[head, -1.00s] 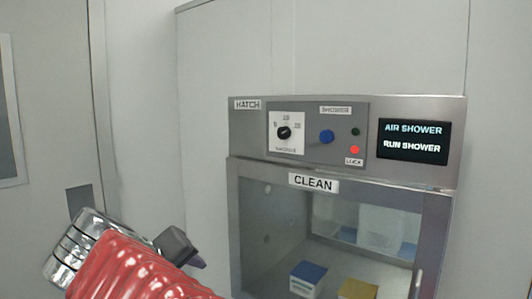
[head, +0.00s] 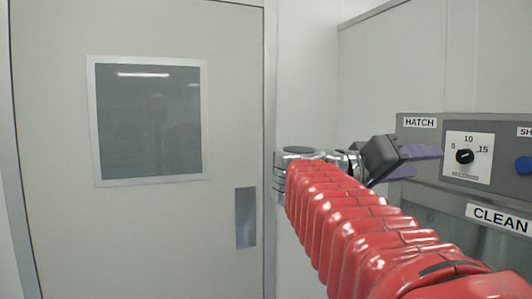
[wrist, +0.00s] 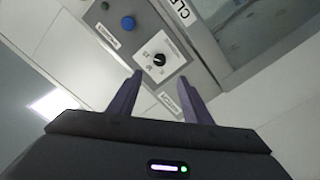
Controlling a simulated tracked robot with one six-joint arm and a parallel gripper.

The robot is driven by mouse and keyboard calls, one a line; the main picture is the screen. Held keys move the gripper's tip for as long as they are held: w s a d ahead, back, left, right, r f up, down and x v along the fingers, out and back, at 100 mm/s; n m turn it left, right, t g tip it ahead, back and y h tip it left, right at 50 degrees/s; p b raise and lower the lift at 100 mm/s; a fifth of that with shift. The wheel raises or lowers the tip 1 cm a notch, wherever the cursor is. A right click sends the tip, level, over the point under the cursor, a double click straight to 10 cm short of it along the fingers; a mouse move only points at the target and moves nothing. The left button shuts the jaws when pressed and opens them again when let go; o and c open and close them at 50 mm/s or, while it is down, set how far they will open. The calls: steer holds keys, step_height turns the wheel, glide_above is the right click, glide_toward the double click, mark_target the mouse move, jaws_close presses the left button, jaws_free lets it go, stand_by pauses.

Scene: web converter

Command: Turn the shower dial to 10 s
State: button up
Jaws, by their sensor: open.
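The shower dial (head: 465,156) is a black round knob on a white plate marked 5, 10 and 15, on the grey hatch panel. Its pointer is too small to read surely. My gripper (head: 427,162) has dark purple fingers, apart and empty, to the left of the dial at about its height. In the wrist view the dial (wrist: 160,59) shows just beyond and between the fingertips of my gripper (wrist: 160,75), which do not touch it.
A blue button (head: 523,165) sits right of the dial. The CLEAN label (head: 498,218) is below, on the hatch door frame. A closed door with a window (head: 150,120) stands at left. The wall (head: 400,60) above the panel is bare.

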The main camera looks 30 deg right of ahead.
mark_target(462, 158)
steer(key=shift+d, duration=0.15)
steer(key=shift+s+d, duration=0.35)
steer(key=shift+d, duration=1.9)
steer(key=shift+s+d, duration=0.4)
steer(key=shift+d, duration=1.8)
steer(key=shift+s+d, duration=0.35)
steer(key=shift+d, duration=1.9)
steer(key=shift+c, duration=0.6)
steer(key=shift+f, duration=0.1)
steer(key=c, duration=0.9)
steer(key=shift+a, duration=0.15)
steer(key=shift+c, duration=0.2)
